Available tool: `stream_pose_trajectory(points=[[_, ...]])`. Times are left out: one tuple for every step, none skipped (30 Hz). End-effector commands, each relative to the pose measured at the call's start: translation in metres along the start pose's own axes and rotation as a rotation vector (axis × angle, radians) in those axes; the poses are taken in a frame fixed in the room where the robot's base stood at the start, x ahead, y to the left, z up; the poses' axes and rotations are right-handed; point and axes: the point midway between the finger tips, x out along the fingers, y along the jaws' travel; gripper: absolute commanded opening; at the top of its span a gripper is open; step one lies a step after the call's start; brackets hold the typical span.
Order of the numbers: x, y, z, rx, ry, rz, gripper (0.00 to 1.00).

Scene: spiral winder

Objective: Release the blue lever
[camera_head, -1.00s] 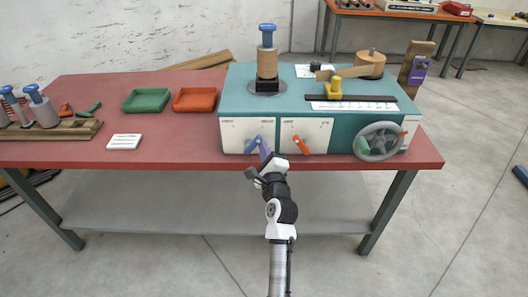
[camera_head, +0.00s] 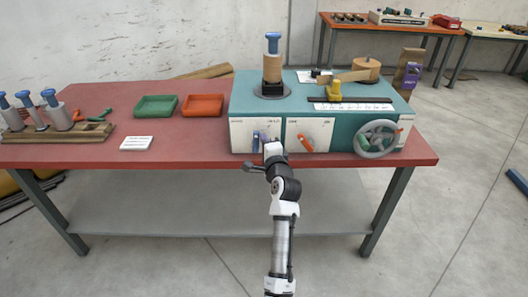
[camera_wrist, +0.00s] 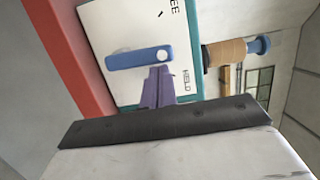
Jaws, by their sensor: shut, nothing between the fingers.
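The blue lever (camera_head: 255,137) is on the left white panel (camera_head: 240,130) of the teal machine. It also shows in the wrist view (camera_wrist: 138,58), lying across the panel, with a pale round spot at its right end. The panel (camera_wrist: 118,22) carries the word HELD and part of another word ending in EE. My gripper (camera_head: 266,144) is at the front of this panel, just right of the lever in the head view. Its purple fingers (camera_wrist: 158,80) are shut and empty, their tips close beside the lever. I cannot tell whether they touch it.
An orange lever (camera_head: 306,141) is on the panel to the right, and a grey handwheel (camera_head: 377,139) is further right. A wooden spool with a blue top (camera_head: 273,60) stands on the machine. A white card (camera_head: 136,143) lies on the red table.

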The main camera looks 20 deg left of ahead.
Motion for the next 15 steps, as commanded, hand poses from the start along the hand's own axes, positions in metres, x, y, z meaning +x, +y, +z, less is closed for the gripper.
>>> stream_pose_trajectory(points=[[0.004,-0.004,-0.001,-0.042,0.000,0.009,0.00],[0.005,-0.005,0.000,-0.070,0.000,0.017,0.00],[0.007,-0.006,0.001,-0.108,-0.001,0.027,0.00],[0.008,-0.007,0.002,-0.134,-0.001,0.034,0.00],[0.009,-0.008,0.003,-0.163,-0.001,0.041,0.00],[0.010,-0.009,0.005,-0.198,-0.001,0.050,0.00],[0.011,-0.009,0.006,-0.226,-0.001,0.057,0.00],[0.011,-0.010,0.008,-0.252,-0.001,0.064,0.00],[0.011,-0.010,0.010,-0.287,-0.002,0.073,0.00],[0.012,-0.010,0.011,-0.312,-0.001,0.079,0.00],[0.012,-0.011,0.012,-0.337,-0.001,0.085,0.00],[0.012,-0.011,0.013,-0.369,0.000,0.093,0.00],[0.013,-0.011,0.014,-0.391,-0.001,0.098,0.00],[0.013,-0.011,0.015,-0.413,-0.001,0.103,0.00],[0.013,-0.011,0.017,-0.442,-0.001,0.111,0.00]])
